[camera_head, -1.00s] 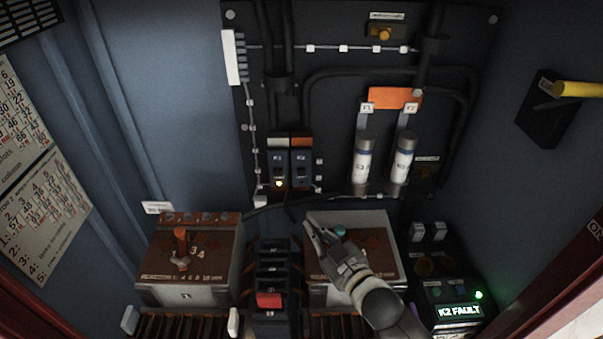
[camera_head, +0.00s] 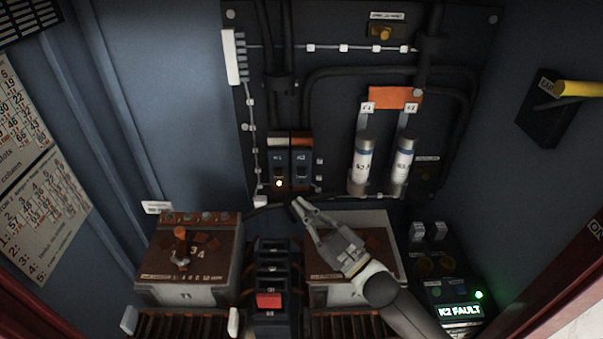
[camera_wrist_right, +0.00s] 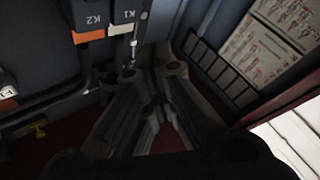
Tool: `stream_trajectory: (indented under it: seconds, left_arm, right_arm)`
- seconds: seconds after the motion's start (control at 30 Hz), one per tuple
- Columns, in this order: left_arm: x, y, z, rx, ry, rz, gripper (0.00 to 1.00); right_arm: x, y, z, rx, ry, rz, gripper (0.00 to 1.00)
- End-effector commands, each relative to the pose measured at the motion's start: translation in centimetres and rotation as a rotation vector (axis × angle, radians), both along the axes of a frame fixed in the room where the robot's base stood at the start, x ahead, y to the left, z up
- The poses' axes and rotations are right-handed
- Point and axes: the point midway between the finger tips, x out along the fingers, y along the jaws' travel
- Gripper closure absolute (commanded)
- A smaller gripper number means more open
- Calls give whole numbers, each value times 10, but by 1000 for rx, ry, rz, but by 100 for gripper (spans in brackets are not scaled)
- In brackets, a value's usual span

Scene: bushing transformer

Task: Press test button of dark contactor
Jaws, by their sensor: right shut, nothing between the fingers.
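Two contactors stand side by side on the back panel. K1 (camera_head: 278,161) has a white top and a lit yellow lamp low on its front. K2 (camera_head: 301,162) has an orange top, and its lamp shows no light, so it is the dark one. In the right wrist view, K2 (camera_wrist_right: 90,17) and K1 (camera_wrist_right: 124,11) appear at the top, cut off by the edge. My right gripper (camera_head: 298,203) is shut and empty, its tips just below K2 and apart from it. A test button cannot be made out clearly. My left gripper is out of view.
Two brown-topped units, left (camera_head: 190,285) and right (camera_head: 345,292), flank a dark block with a red switch (camera_head: 269,300). Cylindrical fuses (camera_head: 363,165) stand right of K2. A display reading K2 FAULT (camera_head: 460,311) is at lower right. A yellow handle (camera_head: 580,89) protrudes at right.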

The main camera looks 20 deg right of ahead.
Motion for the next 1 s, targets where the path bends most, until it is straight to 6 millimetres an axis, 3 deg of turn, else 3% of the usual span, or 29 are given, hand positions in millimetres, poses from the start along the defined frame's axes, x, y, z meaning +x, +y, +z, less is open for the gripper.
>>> stream_trajectory:
  seconds: [0.6, 1.0]
  left_arm:
    - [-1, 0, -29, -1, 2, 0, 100]
    - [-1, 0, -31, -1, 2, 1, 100]
  right_arm:
    - [72, -21, -2, -2, 0, -1, 100]
    - [82, -24, 0, 0, 1, 0, 100]
